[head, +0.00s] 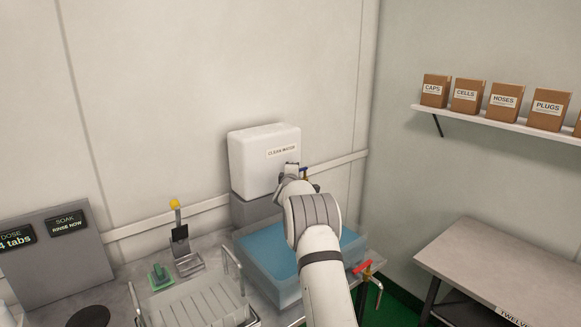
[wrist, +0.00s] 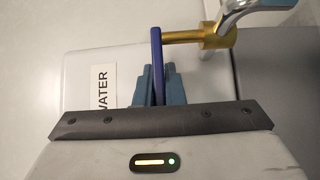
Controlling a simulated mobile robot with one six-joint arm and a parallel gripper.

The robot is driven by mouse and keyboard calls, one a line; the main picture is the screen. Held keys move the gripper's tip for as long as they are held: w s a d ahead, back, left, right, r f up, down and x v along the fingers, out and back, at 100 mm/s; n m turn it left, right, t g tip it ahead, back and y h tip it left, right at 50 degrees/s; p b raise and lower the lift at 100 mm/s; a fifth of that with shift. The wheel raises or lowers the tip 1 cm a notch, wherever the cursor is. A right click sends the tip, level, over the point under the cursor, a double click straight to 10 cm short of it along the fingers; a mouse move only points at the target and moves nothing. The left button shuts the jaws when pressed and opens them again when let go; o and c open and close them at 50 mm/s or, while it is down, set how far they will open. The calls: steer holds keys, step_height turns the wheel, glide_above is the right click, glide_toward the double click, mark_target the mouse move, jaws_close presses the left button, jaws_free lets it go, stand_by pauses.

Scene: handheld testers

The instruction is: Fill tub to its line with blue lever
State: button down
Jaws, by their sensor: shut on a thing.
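The blue lever (wrist: 156,50) stands out from a brass valve (wrist: 215,37) in the wrist view. My gripper (wrist: 155,85) is shut on the lever's lower part between its blue-grey fingers. In the head view a bit of the lever (head: 304,169) shows just past my gripper (head: 291,172), in front of the white clean water tank (head: 262,160). The tub (head: 262,285) below looks blue and is partly hidden by my arm. Its fill line cannot be made out. A silver spout (wrist: 240,12) shows at the valve.
A red-handled tap (head: 365,268) is at the tub's right front corner. A ribbed drainer (head: 200,305), a yellow-knobbed stand (head: 180,235) and a sign board (head: 55,255) are left of the tub. A side table (head: 500,265) stands at right, under a shelf (head: 480,122) of boxes.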

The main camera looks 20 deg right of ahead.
steer(key=shift+w+a+r, duration=0.1)
steer(key=shift+r, duration=0.15)
steer(key=c, duration=1.7)
jaws_free()
steer(key=shift+w+f, duration=0.15)
steer(key=shift+c, duration=0.2)
steer(key=shift+o, duration=1.1)
steer(key=shift+f, duration=0.1)
steer(key=shift+s, duration=0.25)
steer(key=b+v, duration=0.1)
steer(key=v, duration=0.6)
steer(key=shift+s+a, duration=0.15)
steer(key=shift+s, duration=0.05)
